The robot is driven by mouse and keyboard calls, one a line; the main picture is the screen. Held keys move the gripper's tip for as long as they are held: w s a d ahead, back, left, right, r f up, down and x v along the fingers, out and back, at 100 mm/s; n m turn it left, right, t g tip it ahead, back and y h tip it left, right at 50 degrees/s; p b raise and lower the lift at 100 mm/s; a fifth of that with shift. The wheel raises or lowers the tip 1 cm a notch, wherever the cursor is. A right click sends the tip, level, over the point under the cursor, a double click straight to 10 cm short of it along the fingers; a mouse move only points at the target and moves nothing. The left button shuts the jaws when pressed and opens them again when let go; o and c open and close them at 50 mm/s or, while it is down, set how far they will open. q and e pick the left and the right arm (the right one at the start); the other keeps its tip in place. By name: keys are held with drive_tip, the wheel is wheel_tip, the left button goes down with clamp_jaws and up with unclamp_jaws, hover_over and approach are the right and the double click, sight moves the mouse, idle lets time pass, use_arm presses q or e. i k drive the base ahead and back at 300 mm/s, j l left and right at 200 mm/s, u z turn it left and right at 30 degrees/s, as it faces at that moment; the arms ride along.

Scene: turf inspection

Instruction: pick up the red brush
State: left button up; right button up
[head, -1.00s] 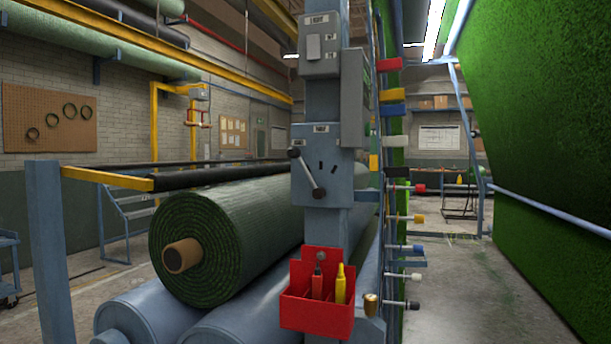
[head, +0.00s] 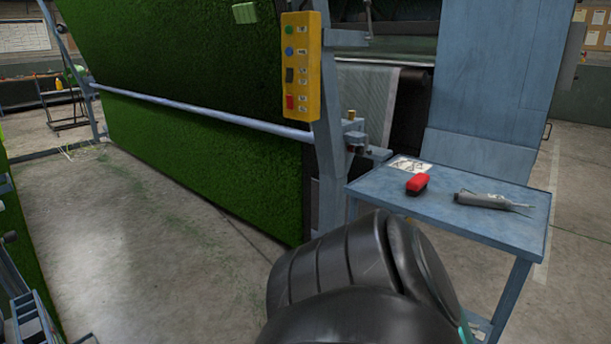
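The red brush (head: 417,184) lies on the blue side table (head: 470,222) at the right, near the table's left part, with its dark underside just showing. A black, rounded part of my own arm fills the bottom middle of the head view, in front of the table's left edge. Neither gripper is in view, so I cannot see whether either holds anything. The brush stands clear of anything touching it except the tabletop and perhaps the white card (head: 409,166) just behind it.
A grey tube-shaped tool (head: 490,201) lies right of the brush. A yellow button box (head: 301,66) hangs on a blue post left of the table. A tall green turf sheet (head: 190,120) with a rail stands behind. The concrete floor (head: 130,240) at left is open.

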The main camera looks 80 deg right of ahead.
sight(415, 186)
drive_tip(key=z, duration=3.25)
